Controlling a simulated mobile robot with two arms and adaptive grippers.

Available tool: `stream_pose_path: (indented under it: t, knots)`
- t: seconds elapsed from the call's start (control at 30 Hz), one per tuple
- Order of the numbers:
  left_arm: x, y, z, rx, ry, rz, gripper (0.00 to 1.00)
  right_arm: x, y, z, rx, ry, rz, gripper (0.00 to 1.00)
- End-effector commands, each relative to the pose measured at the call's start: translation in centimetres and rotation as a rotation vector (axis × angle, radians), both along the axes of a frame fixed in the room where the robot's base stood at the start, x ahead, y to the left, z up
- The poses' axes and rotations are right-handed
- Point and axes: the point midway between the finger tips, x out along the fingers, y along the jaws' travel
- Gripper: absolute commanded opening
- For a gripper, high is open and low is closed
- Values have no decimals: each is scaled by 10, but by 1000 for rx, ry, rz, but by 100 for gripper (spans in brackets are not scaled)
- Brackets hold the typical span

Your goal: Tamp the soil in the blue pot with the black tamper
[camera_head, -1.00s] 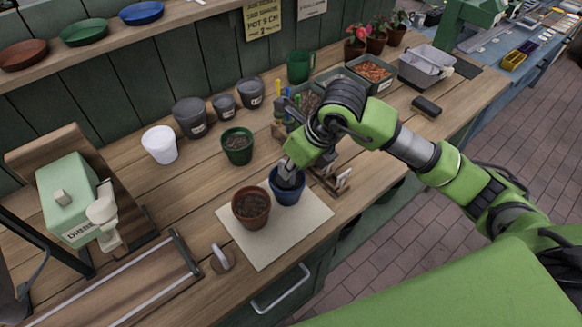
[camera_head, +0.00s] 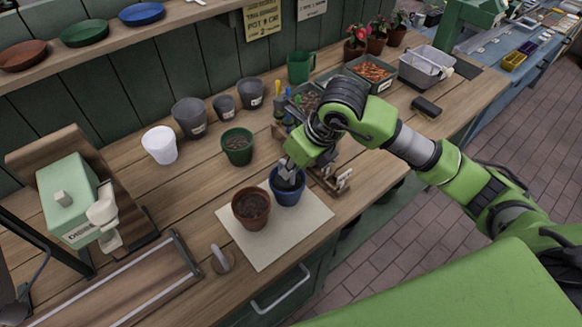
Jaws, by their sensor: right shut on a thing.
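The blue pot (camera_head: 288,198) stands on the pale mat (camera_head: 264,250), at its upper right. My right gripper (camera_head: 287,168) points down at the pot's mouth. It is shut on the black tamper (camera_head: 290,182), of which only a small dark part shows between the fingers and the pot's rim. The gripper and the rim hide the tamper's lower end and most of the pot's inside. I cannot tell whether the tamper touches the soil. My left gripper is not in view.
A terracotta pot (camera_head: 251,209) of soil stands close left of the blue pot. A green pot (camera_head: 237,146) and a white pot (camera_head: 160,145) stand behind. A small wooden rack (camera_head: 330,180) is close on the right. A white-handled tool (camera_head: 220,260) lies near the front edge.

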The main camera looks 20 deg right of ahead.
Motion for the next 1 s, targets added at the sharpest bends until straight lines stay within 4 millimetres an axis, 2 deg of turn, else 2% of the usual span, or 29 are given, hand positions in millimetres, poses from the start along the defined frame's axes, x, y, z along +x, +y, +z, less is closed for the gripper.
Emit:
stream_pose_path:
  t: [0.1, 0.67, 1.0]
  knots:
    - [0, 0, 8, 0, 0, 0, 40, 1, 0, 14, 1, -4, -1, 0]
    - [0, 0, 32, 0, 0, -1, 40, 1, 0, 59, 1, -6, 0, 0]
    - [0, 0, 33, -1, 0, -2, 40, 1, 0, 62, 1, -5, -1, 0]
